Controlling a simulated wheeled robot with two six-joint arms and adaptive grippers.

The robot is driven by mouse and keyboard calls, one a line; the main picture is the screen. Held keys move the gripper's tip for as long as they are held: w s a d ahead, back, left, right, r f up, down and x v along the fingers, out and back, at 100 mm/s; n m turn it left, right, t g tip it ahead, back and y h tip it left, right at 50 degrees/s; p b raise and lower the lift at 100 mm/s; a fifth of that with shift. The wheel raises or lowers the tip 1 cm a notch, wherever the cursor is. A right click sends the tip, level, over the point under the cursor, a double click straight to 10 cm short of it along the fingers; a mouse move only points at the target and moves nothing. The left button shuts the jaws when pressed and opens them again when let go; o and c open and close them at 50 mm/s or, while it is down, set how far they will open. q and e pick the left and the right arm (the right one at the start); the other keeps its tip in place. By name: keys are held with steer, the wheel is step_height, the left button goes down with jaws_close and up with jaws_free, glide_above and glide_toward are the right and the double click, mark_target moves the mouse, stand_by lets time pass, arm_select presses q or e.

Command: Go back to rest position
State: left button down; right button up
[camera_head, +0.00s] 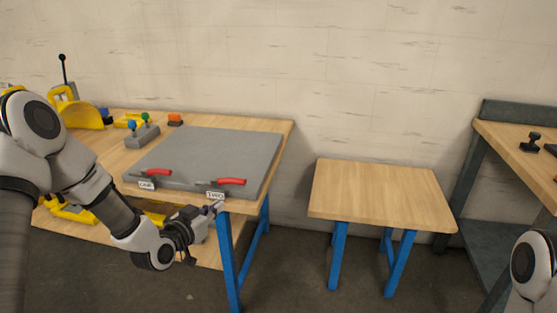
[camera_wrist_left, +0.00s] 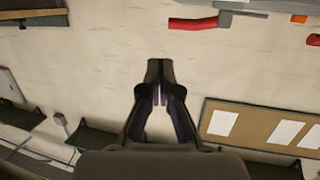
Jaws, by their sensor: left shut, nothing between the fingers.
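My left arm comes in from the left in the head view. Its gripper (camera_head: 216,208) is at the front edge of the left workbench, by the label reading TWO (camera_head: 215,196). In the left wrist view the left gripper (camera_wrist_left: 160,85) has its two dark fingers together with nothing between them. Part of my right arm shows at the lower right of the head view; its gripper is out of the frame.
The left workbench (camera_head: 285,128) carries a grey plate (camera_head: 215,150) with red-handled clamps (camera_head: 231,181). A small empty wooden table (camera_head: 380,190) with blue legs stands in the middle. Another bench (camera_head: 497,129) is at the right. Floor shows between them.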

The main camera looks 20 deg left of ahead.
arm_select(q)
steer(key=s+d+f+m+g+h+p, duration=0.1)
steer(key=s+d+f+g+p, duration=0.15)
steer(key=s+d+f, duration=0.5)
steer(key=s+d+f+m+g+p, duration=0.15)
steer(key=s+f+g, duration=0.25)
steer(key=f, duration=0.6)
steer(key=s+f+n+g+y, duration=0.1)
steer(key=s+f+n+g, duration=0.1)
steer(key=s, duration=1)
steer(key=s+f+n+g+y, duration=0.2)
steer(key=s+f+g, duration=0.3)
steer(key=s, duration=0.6)
steer(key=shift+s+d+g, duration=0.2)
steer(key=shift+s+g, duration=0.15)
steer(key=shift+g, duration=0.7)
